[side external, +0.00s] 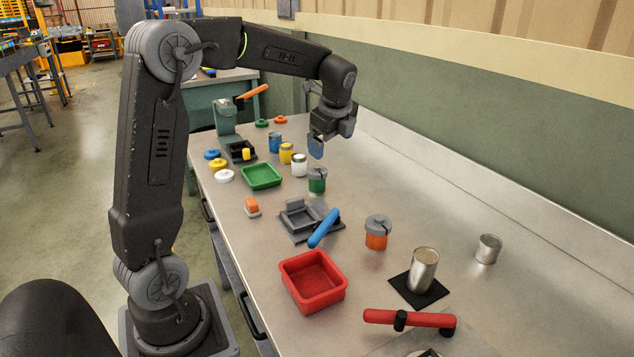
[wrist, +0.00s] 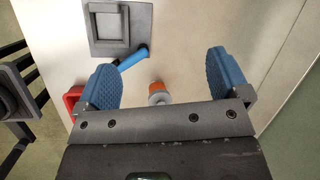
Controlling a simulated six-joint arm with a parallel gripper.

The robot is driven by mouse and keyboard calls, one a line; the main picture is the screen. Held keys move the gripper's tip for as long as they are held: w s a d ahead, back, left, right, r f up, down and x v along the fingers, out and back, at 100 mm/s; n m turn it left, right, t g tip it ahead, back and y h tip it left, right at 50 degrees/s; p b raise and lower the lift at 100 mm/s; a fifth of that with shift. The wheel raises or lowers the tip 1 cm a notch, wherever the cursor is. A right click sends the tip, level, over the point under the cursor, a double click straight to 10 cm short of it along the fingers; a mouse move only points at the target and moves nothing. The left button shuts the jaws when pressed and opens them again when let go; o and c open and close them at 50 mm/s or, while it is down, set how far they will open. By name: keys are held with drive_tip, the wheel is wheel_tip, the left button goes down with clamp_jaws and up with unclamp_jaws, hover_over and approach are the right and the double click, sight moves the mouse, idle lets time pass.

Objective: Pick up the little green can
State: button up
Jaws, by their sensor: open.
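The little green can (side external: 317,184), with a grey slotted lid on top, stands upright on the bench in the side view. I cannot see it in the wrist view. My gripper (side external: 316,147) is above the bench, higher and farther back than the green can in the side view. Its blue fingers are spread wide and empty in the wrist view (wrist: 165,80).
An orange can (side external: 376,240), also in the wrist view (wrist: 157,94), stands nearer the camera. White (side external: 299,168), yellow (side external: 286,155) and blue cans (side external: 275,143) stand behind the green one. A grey fixture (side external: 297,216) with a blue handle (side external: 323,229) and green tray (side external: 260,177) are left.

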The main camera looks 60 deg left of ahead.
sight(319, 169)
drive_tip(key=w+a+f+m, duration=0.1)
drive_tip(key=a+f, duration=0.2)
drive_tip(key=w+a+f+m+g, duration=0.1)
drive_tip(key=a+f, duration=0.3)
drive_tip(key=a+f+m, duration=0.1)
drive_tip(key=a+f, duration=0.2)
drive_tip(key=f, duration=0.1)
drive_tip(key=shift+w+a+m, duration=0.2)
drive_tip(key=shift+w+m, duration=0.1)
drive_tip(key=shift+w, duration=0.1)
drive_tip(key=shift+y, duration=0.3)
drive_tip(key=shift+x, duration=3.25)
drive_tip(key=shift+w, duration=0.1)
drive_tip(key=shift+c, duration=0.2)
drive_tip(key=shift+d, duration=0.1)
drive_tip(key=c, duration=1)
drive_tip(key=shift+r, duration=0.1)
drive_tip(key=shift+c, duration=0.2)
